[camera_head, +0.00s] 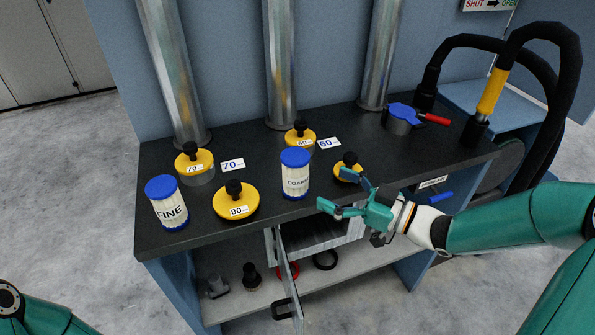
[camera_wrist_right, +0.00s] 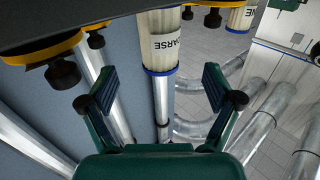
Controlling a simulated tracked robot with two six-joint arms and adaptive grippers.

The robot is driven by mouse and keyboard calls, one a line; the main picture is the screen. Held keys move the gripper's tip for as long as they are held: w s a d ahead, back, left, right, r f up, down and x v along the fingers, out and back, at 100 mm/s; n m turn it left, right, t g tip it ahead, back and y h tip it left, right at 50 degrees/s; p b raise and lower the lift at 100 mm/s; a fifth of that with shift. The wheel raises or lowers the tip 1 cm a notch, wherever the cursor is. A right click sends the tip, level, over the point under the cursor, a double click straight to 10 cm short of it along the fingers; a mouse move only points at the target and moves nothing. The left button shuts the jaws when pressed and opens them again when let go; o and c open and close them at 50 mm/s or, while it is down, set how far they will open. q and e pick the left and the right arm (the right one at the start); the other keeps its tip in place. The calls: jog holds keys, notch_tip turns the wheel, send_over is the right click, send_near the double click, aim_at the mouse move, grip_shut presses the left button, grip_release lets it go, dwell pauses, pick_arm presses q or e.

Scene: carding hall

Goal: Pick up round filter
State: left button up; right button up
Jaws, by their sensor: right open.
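The COARSE round filter (camera_head: 295,174), a white cylinder with a blue cap, stands upright on the dark bench top. The similar FINE round filter (camera_head: 168,203) stands farther left. My right gripper (camera_head: 335,190) is open and empty, just right of the COARSE filter, fingers pointing left. A second white cylinder (camera_wrist_right: 241,18) shows at the top right there. My left gripper is out of view.
Yellow knobbed caps stand close by: 80 (camera_head: 236,203), 70 (camera_head: 194,162), 60 (camera_head: 300,137) and one behind my right fingers (camera_head: 347,167). A blue clamp with a red handle (camera_head: 405,116) sits back right. Metal pipes (camera_head: 281,65) rise behind. An open drawer (camera_head: 318,234) juts below.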

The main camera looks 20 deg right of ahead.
aim_at(308, 176)
jog(key=p+x, duration=0.1)
jog(key=x, duration=0.8)
jog(key=shift+w+a+f, duration=0.1)
jog(key=shift+f, duration=0.05)
jog(key=c, duration=1.4)
